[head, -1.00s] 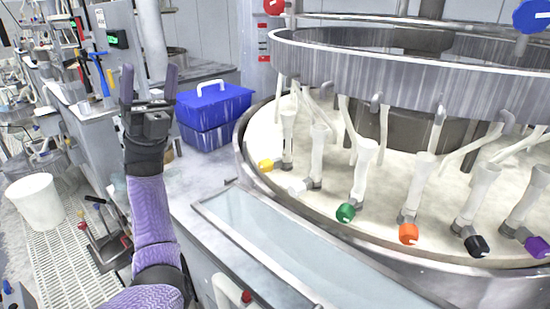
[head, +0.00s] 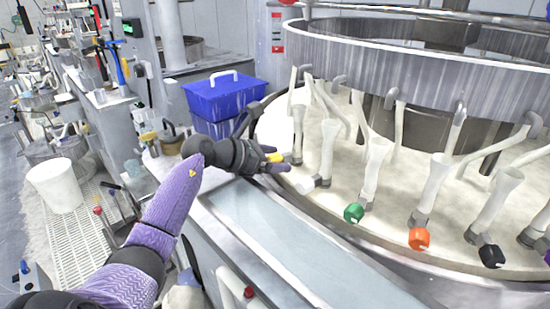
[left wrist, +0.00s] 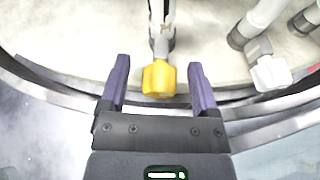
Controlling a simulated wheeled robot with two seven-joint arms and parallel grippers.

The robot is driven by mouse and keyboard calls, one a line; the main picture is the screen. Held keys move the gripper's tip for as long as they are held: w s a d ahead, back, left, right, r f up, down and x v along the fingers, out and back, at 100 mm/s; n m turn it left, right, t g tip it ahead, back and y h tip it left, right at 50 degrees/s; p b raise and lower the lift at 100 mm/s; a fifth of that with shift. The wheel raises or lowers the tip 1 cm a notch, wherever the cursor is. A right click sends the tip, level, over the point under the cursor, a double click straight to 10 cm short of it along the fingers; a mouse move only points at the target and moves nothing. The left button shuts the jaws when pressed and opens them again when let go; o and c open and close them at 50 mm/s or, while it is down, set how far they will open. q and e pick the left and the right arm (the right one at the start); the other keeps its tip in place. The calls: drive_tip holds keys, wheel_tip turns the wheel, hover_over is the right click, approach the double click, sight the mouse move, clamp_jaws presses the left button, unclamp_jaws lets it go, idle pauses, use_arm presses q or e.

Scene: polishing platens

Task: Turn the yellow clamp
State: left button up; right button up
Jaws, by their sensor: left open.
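The yellow clamp (left wrist: 159,79) is a small knob at the lower end of a pale tube on the round platen. In the left wrist view it sits between the two purple fingers of my left gripper (left wrist: 160,82), with a gap on each side. The fingers are open and not touching it. In the head view the yellow clamp (head: 275,158) is partly hidden by my left gripper (head: 278,160), which reaches over the platen's rim from the left. My right gripper is not in view.
White (left wrist: 271,73), green (head: 354,213), orange (head: 419,238) and black (head: 491,256) clamps sit along the platen (head: 300,185). A blue box (head: 222,98) stands behind my left arm. A metal-framed glass panel (head: 262,232) lies in front of the platen.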

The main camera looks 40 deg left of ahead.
use_arm(q)
drive_tip(key=shift+w, duration=0.1)
clamp_jaws()
idle(0.3)
drive_tip(key=shift+a+n+h, duration=0.1)
drive_tip(key=shift+n+h, duration=0.6)
drive_tip(key=shift+n, duration=0.4)
drive_tip(key=n+g+h+b, duration=0.1)
drive_tip(key=n+h, duration=0.1)
drive_tip(key=n, duration=0.1)
drive_tip(key=shift+f, duration=0.1)
drive_tip(key=shift+n, duration=0.3)
